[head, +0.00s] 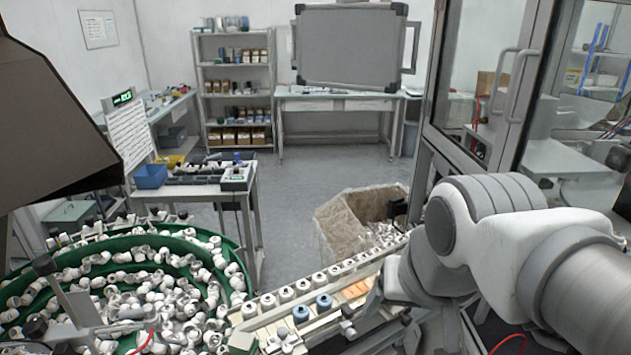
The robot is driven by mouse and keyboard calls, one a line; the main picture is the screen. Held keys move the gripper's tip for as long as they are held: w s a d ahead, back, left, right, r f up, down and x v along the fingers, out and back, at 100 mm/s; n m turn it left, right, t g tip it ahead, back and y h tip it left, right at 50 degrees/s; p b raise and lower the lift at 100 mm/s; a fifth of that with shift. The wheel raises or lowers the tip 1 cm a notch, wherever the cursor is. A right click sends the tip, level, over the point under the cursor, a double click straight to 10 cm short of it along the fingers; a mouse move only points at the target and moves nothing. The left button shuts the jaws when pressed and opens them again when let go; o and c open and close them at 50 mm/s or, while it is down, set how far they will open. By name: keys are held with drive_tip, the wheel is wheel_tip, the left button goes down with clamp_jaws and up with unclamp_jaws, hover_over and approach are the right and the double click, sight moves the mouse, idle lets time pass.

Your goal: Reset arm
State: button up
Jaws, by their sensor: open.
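My arm (510,235) reaches in from the right edge and bends down at the wrist. My gripper (377,303) shows only in part at the lower end of the wrist, low over the right part of the cap rail (335,308). It is open; its fingertips are mostly hidden behind my own links, and I see nothing held in it. White caps (302,285) stand in a row on the rail. Two blue caps (324,301) sit in the front row, left of my gripper.
A green bowl feeder (232,262) full of white caps fills the lower left. A cardboard box (340,232) stands behind the rail. A glass-doored frame (487,85) rises close behind my arm. A small bench (205,190) stands left of centre; the floor (300,180) beyond is clear.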

drive_tip(key=shift+s+d+f+n+t, duration=0.15)
drive_tip(key=shift+s+d+f+n, duration=0.05)
drive_tip(key=shift+s+n, duration=0.3)
drive_tip(key=shift+s+d+f+n+t, duration=0.15)
drive_tip(key=shift+s+n, duration=0.25)
drive_tip(key=shift+n, duration=0.2)
drive_tip(key=shift+f+b, duration=0.9)
drive_tip(key=shift+f, duration=0.05)
